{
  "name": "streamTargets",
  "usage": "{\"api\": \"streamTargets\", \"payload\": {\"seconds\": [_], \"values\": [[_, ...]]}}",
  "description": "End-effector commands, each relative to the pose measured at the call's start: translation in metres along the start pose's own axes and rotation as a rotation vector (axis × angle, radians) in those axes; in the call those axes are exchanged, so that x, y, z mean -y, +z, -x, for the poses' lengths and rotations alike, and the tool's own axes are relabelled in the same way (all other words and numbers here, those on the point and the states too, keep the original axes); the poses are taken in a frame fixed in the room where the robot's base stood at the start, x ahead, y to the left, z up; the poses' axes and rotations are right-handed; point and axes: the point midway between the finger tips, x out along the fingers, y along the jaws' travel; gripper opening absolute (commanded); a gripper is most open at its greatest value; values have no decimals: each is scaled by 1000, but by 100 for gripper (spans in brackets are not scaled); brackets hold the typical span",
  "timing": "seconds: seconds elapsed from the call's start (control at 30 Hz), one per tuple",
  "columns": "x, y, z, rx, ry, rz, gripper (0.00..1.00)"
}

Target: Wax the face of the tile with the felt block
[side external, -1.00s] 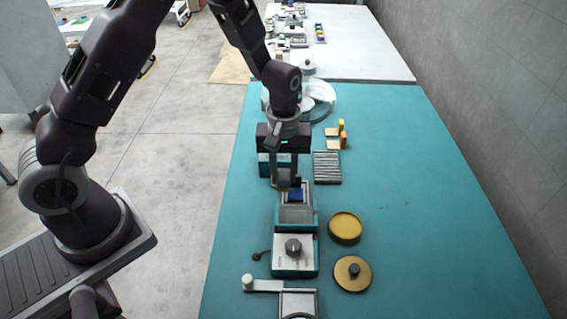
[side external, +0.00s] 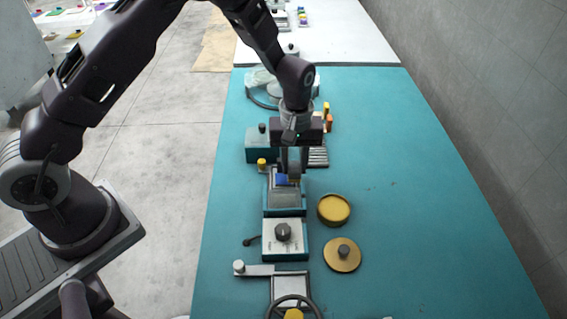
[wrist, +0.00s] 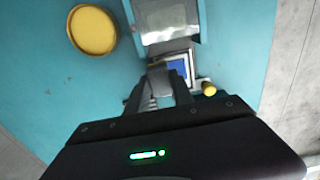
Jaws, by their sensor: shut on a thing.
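My gripper (side external: 292,177) points down over the right side of a small fixture. It is shut on the felt block, which shows only as a thin tan edge (wrist: 157,64) by the fingertips in the wrist view. The tile looks like the blue square (side external: 281,180) left of my fingers; it also shows in the wrist view (wrist: 178,68), inside a pale frame, partly covered by a finger. I cannot tell whether the block touches the tile. The open round tin with a yellow filling (side external: 334,209) stands to the right, nearer the camera.
A tan lid with a dark knob (side external: 342,254) lies by the tin. A grey-topped tray (side external: 285,200) and a dial box (side external: 285,239) stand in front of the fixture. A yellow knob (side external: 262,163) is at its left. A ribbed rack (side external: 318,156) is behind. The right table side is clear.

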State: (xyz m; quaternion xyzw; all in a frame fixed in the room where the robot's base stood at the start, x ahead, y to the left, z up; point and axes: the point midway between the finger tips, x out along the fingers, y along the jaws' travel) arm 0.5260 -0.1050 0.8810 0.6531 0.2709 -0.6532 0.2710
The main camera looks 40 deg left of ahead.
Motion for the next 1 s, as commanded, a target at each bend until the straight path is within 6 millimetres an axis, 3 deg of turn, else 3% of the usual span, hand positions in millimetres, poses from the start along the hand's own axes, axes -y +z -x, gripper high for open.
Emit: {"api": "streamTargets", "payload": {"seconds": [0.73,0.77,1.0], "values": [[57,0,6,-2,2,-1,0],[57,0,-4,1,-2,-2,0],[56,-1,22,-2,1,-2,0]]}}
